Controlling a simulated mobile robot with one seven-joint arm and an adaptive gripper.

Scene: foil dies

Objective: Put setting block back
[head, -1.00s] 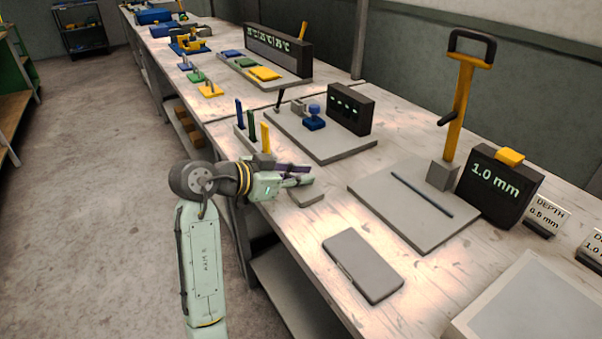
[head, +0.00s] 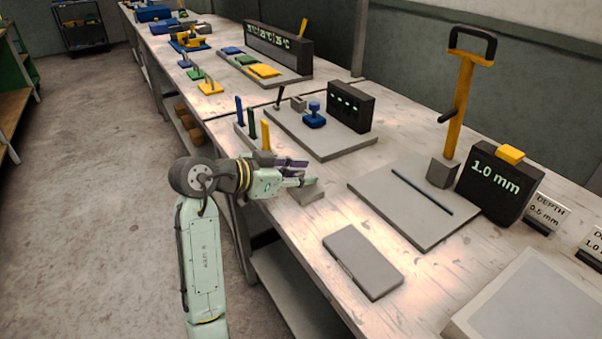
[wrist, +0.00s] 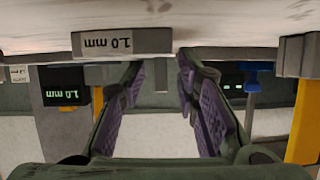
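My gripper (head: 306,176) is low over the front edge of the bench, beside a small flat grey slab (head: 309,195). In the wrist view, which is upside down, a grey bar labelled 1.0 mm (wrist: 122,42) lies on the bench just past the fingertips. My purple-padded fingers (wrist: 161,72) are apart there. A small grey shape (wrist: 161,77) shows between them without touching either; I cannot tell what it is. I see nothing held. The dark display (head: 497,183) reads 1.0 mm.
A grey plate (head: 400,222) with a dark rod and a yellow-handled lever stands right. A flat grey case (head: 362,262) lies in front. Blue, green and yellow upright pieces (head: 266,136) stand behind my gripper. Depth signs (head: 545,213) stand far right. Bench surface between case and slab is clear.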

